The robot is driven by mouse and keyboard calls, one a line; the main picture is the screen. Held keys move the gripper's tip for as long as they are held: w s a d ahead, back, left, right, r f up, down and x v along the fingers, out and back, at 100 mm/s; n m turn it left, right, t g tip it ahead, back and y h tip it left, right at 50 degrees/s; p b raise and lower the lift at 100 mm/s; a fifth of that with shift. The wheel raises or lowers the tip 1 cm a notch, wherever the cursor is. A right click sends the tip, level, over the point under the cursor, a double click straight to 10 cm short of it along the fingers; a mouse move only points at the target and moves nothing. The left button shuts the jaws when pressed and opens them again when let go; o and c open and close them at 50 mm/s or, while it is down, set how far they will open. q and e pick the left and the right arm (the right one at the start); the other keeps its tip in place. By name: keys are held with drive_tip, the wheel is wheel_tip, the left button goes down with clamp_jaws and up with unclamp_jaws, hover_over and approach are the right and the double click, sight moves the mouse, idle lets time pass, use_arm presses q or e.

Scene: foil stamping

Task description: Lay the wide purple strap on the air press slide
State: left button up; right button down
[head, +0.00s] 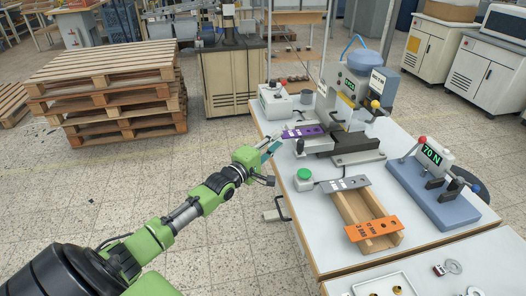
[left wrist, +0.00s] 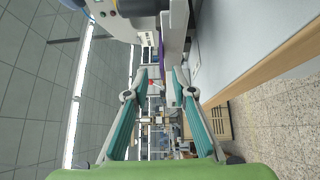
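The wide purple strap (head: 303,131) lies level at the air press (head: 345,95), its right end under the press head. I cannot tell if it rests fully on the slide (head: 318,146). My left gripper (head: 276,144) is at the strap's left end, by the table's left edge. In the left wrist view the gripper (left wrist: 159,76) has its two teal fingers apart, with a gap between the tips. The purple strap (left wrist: 162,52) shows there as a thin edge-on strip just ahead of the tips. My right gripper is out of view.
A wooden tray (head: 346,208) holds an orange strap (head: 374,229) and a grey strap (head: 344,184). A blue 70 N tester (head: 440,195) is at the right. Stacked pallets (head: 105,95) stand on the floor at left.

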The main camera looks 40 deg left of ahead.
use_arm(q)
drive_tip(key=s, duration=1.1)
drive_tip(key=shift+a, duration=0.15)
drive_tip(key=shift+f, duration=0.2)
drive_tip(key=s+a+f+m+g+y, duration=0.1)
drive_tip(key=s+f+m+g, duration=0.15)
drive_tip(key=f, duration=0.85)
drive_tip(key=s+a+f+m+g+y, duration=0.1)
drive_tip(key=s+f+g, duration=0.15)
drive_tip(key=f, duration=0.95)
drive_tip(key=s+d+f+m+g, duration=0.2)
drive_tip(key=s+f, duration=0.3)
drive_tip(key=f, duration=0.3)
drive_tip(key=s+d+f+m+g, duration=0.25)
drive_tip(key=s+f, duration=0.35)
drive_tip(key=f, duration=0.3)
drive_tip(key=s+d+f+m+g, duration=0.2)
drive_tip(key=s+d+f+m, duration=0.2)
drive_tip(key=s, duration=0.7)
drive_tip(key=s+d+f+m+g+h, duration=0.1)
drive_tip(key=s+d+f+m+g, duration=0.2)
drive_tip(key=s+d+f, duration=0.4)
drive_tip(key=s+d+f+m+g, duration=0.3)
drive_tip(key=s+d+f+m, duration=0.2)
drive_tip(key=s, duration=1)
wheel_tip(320, 180, down, 4)
drive_tip(key=shift+s+d+r, duration=0.15)
drive_tip(key=shift+d, duration=0.3)
